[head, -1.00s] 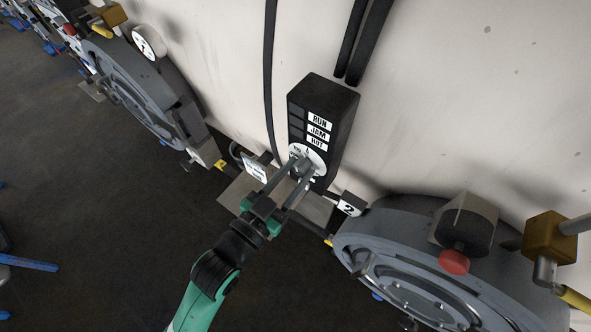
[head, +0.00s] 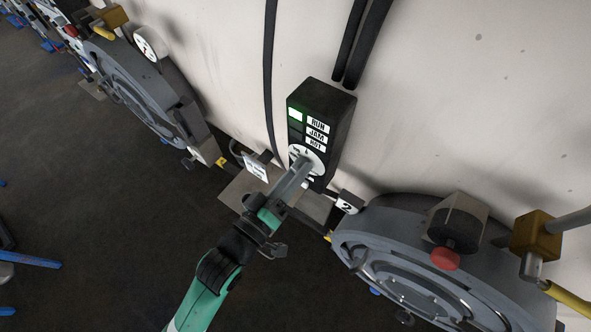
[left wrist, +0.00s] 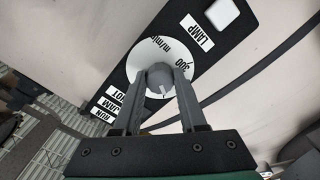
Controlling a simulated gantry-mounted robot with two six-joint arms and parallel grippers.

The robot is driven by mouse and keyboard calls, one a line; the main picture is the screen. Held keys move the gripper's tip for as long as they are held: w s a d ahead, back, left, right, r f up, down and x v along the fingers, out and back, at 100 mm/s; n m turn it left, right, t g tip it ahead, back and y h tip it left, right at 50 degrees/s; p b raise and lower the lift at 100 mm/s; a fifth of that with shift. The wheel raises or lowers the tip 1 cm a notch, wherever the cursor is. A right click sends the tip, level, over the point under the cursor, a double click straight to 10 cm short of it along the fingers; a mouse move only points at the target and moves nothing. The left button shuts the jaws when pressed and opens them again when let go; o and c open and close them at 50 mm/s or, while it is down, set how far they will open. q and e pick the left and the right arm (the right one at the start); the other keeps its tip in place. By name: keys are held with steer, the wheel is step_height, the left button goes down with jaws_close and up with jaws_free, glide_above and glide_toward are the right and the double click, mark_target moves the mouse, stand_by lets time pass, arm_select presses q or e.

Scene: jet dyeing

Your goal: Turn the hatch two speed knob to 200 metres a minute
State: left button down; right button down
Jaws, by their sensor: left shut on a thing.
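The speed knob (left wrist: 160,77) is a grey round knob with a white pointer mark, on a white dial (head: 316,153) low on a black control box (head: 325,103). My left gripper (head: 304,164) is shut on the knob, one finger on either side, and hides most of it in the head view. In the left wrist view the pointer mark faces down between the fingers; "300" and "m/min" show on the dial (left wrist: 153,52), and no 200 mark can be read. A "2" plate (head: 347,208) sits below the box. My right gripper is not in view.
The RUN lamp (head: 295,115) is lit green; the lamps beside JAM and HOT are dark. A round hatch (head: 430,260) with a red button (head: 445,259) lies at lower right, another hatch (head: 140,95) at left. Dark cables (head: 270,70) run down the pale wall.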

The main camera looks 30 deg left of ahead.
arm_select(q)
steer(key=shift+n, duration=3.6)
steer(key=shift+c, duration=2.3)
jaws_free()
